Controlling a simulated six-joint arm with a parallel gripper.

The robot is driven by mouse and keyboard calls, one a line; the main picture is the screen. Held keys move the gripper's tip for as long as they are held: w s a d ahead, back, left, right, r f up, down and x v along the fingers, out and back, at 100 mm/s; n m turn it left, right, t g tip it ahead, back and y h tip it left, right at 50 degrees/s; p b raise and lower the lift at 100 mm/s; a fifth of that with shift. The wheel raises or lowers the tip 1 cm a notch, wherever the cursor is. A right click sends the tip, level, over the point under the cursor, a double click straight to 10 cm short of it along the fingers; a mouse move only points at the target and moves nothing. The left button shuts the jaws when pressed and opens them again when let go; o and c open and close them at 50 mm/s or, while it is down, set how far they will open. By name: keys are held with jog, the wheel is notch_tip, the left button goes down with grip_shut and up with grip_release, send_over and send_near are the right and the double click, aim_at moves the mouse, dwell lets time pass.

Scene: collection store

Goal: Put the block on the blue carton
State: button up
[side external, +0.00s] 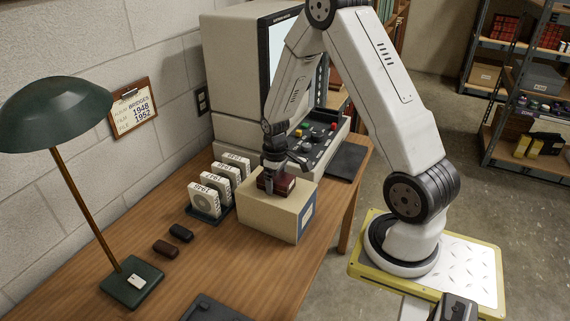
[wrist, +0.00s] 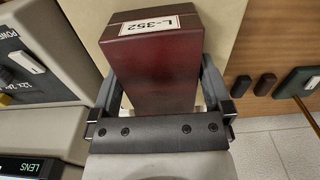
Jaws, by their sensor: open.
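The block (side external: 285,186) is dark red with a white label, read as L-352 in the wrist view (wrist: 152,75). It appears to sit on top of the carton (side external: 248,203), which is beige with a blue panel on its right end. The carton's beige top also shows in the wrist view (wrist: 222,30). My gripper (side external: 272,176) is open and low over the carton. Its two fingers stand on either side of the block in the wrist view (wrist: 160,92). Whether they touch it I cannot tell.
A reader machine (side external: 240,70) with a control panel (side external: 312,140) stands behind the carton. White boxes in a dark rack (side external: 208,205) stand close to its left. Two small dark objects (side external: 168,248) and a green lamp (side external: 132,283) are further left.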

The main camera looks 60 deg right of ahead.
aim_at(275, 178)
jog(key=shift+r, duration=0.1)
notch_tip(275, 178, up, 12)
dwell(0.8)
jog(key=shift+a, duration=0.1)
dwell(0.4)
jog(key=s+a+t, duration=0.1)
jog(key=s+a, duration=0.2)
jog(key=a, duration=0.6)
jog(key=s+a+t, duration=0.1)
jog(key=s+a, duration=0.3)
jog(key=a, duration=0.4)
jog(key=shift+a+f+t, duration=0.3)
jog(key=shift+a+f, duration=0.1)
jog(key=shift+f, duration=0.05)
jog(key=shift+w, duration=0.1)
